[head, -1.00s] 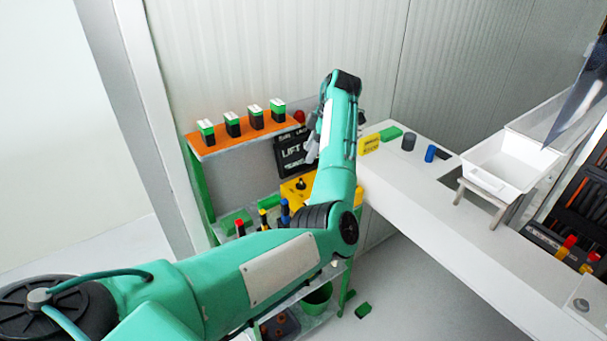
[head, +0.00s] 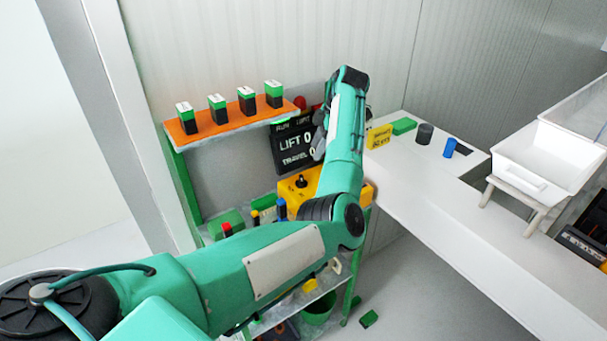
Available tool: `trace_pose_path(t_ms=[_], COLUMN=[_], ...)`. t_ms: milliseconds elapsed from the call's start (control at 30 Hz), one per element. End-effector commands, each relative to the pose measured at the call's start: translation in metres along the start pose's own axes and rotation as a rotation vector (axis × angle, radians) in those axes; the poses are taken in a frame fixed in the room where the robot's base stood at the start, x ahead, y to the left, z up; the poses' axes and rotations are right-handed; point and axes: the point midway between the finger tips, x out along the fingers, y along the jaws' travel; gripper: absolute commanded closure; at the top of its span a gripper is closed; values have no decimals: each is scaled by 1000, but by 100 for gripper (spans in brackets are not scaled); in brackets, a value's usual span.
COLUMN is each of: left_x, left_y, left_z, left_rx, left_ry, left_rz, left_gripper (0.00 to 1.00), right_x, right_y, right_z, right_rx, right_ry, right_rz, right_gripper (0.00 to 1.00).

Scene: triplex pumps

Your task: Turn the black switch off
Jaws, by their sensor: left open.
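The black switch (head: 301,181) is a small knob on top of the yellow box (head: 292,196) on the shelf unit; its setting is too small to tell. My left arm crosses from the lower left and hides the right part of the box. My left gripper (head: 318,148) is at the far end of the arm, above and to the right of the switch and apart from it, beside the black display. It is open and looks empty, though its fingers are partly hidden by the arm. My right gripper is out of view.
A black display (head: 290,148) reading "LIFT 0" stands behind the box. Several green-and-black blocks stand on the orange shelf (head: 205,134). Red, yellow and blue-topped pieces stand left of the box. The white counter (head: 440,210) at right holds a white bin (head: 550,160).

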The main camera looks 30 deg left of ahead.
Motion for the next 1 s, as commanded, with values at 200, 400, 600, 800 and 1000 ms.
trace_pose_path(t_ms=[200,400,600,800,1000], left_x=[47,85,106,111,111], left_y=[-1,-1,-1,0,0], left_z=[-1,-1,0,0,0], left_rx=[1,1,2,1,1], left_ry=[2,1,0,0,0], left_rz=[-5,-3,-2,-1,-1], left_gripper=[55,55,55,55,62], right_x=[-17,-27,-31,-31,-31], right_y=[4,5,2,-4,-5], right_z=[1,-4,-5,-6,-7], right_rx=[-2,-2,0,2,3], right_ry=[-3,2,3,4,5], right_rz=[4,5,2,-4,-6], right_gripper=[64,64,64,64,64])
